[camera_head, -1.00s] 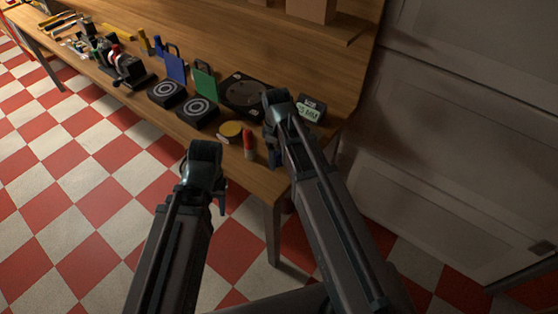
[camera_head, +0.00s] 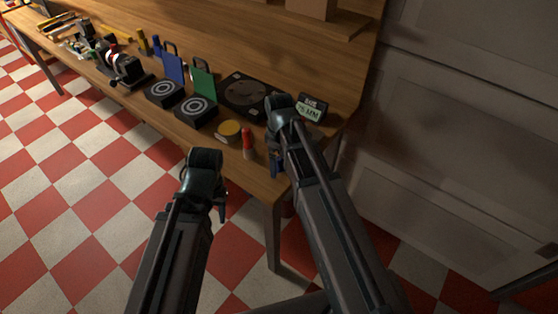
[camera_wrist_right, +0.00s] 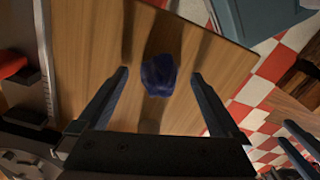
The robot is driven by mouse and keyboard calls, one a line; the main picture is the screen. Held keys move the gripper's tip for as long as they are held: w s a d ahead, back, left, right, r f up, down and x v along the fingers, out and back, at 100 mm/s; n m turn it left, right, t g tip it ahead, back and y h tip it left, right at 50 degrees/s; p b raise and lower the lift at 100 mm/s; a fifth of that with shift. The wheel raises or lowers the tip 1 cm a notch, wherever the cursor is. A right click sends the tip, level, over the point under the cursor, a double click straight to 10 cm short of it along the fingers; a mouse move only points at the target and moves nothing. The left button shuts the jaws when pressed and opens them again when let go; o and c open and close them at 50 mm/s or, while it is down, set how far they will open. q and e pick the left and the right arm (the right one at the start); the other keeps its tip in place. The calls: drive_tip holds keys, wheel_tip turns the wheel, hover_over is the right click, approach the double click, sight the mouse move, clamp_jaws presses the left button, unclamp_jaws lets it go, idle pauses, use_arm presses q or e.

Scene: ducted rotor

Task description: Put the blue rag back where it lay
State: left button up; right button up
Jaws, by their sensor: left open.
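The blue rag (camera_wrist_right: 157,75) is a small crumpled dark-blue bundle. In the right wrist view it shows over the wooden tabletop, between the fingertips of my right gripper (camera_wrist_right: 160,73), with a gap on each side. My right gripper is open. In the head view my right gripper (camera_head: 275,162) is at the table's near right corner, its fingers mostly hidden by the wrist; I cannot make out the rag there for sure. My left gripper (camera_head: 220,206) is open and empty, in front of the table edge above the floor.
On the wooden table (camera_head: 290,60), a red-capped tube (camera_head: 248,143) and a yellow-topped round tin (camera_head: 229,130) stand left of my right gripper. A display box (camera_head: 312,107), a black square unit (camera_head: 248,95), green (camera_head: 203,80) and blue (camera_head: 173,65) bags stand behind. A pale cabinet (camera_head: 450,130) is right.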

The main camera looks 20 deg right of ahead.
sight(279, 158)
wheel_tip(279, 158, up, 12)
drive_tip(key=p, duration=1.2)
drive_tip(key=s+a+m+h, duration=0.1)
drive_tip(key=s+a+m, duration=0.5)
drive_tip(key=s+a, duration=0.4)
drive_tip(key=s, duration=0.4)
drive_tip(key=shift+s+a+r+m, duration=0.15)
drive_tip(key=shift+a+r+m, duration=0.1)
drive_tip(key=shift+m, duration=0.15)
